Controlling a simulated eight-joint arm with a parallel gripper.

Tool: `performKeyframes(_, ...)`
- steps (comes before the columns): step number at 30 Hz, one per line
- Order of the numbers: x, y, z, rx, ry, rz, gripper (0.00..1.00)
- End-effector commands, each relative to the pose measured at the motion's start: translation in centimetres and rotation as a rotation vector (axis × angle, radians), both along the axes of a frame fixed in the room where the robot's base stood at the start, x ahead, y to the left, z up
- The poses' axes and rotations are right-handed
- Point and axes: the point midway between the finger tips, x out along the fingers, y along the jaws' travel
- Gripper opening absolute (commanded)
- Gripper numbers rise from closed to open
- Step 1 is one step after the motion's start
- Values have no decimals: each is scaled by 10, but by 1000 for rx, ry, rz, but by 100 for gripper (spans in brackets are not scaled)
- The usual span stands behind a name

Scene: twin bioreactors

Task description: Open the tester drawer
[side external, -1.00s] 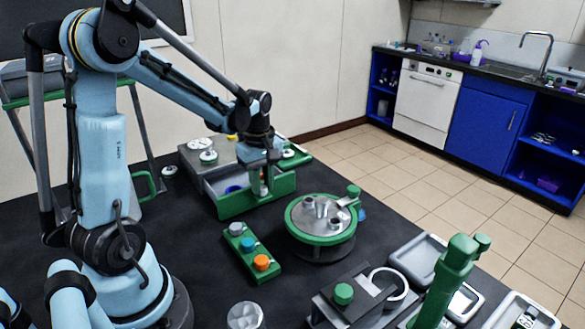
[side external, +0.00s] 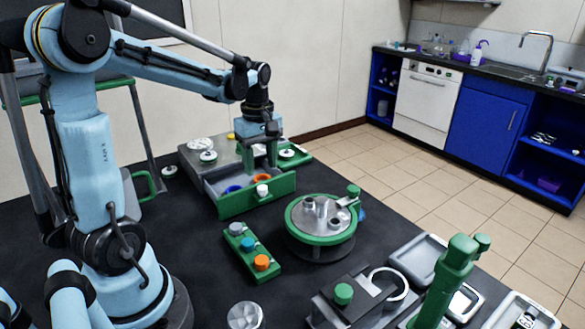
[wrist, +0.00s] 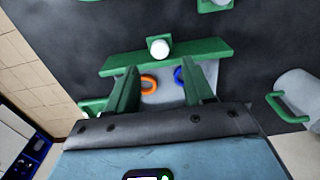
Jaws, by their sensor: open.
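The tester is a grey box (side external: 215,152) at the back of the black table, with a green-fronted drawer pulled out toward the table's middle. The drawer's green front (side external: 256,196) carries a white knob (side external: 262,190); both also show in the wrist view, the front (wrist: 190,55) and the knob (wrist: 160,49). Inside the drawer lie an orange ring (side external: 262,178) and a blue ring (side external: 232,188). My gripper (side external: 262,162) is above the drawer, behind the knob and apart from it. Its two green fingers (wrist: 162,90) are spread with nothing held between them.
A round green-rimmed device (side external: 293,215) stands right of the drawer. A green block with coloured knobs (side external: 238,258) lies in front of it. Grey trays (side external: 420,252) and a green post (side external: 452,262) are at the front right. Black table is bare left of the green block.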

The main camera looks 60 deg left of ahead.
Motion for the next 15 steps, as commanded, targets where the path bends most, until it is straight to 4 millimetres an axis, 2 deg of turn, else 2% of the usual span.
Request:
performKeyframes(7, 0, 0, 40, 0, 0, 0, 52)
performKeyframes(15, 0, 0, 61, 0, 0, 0, 52)
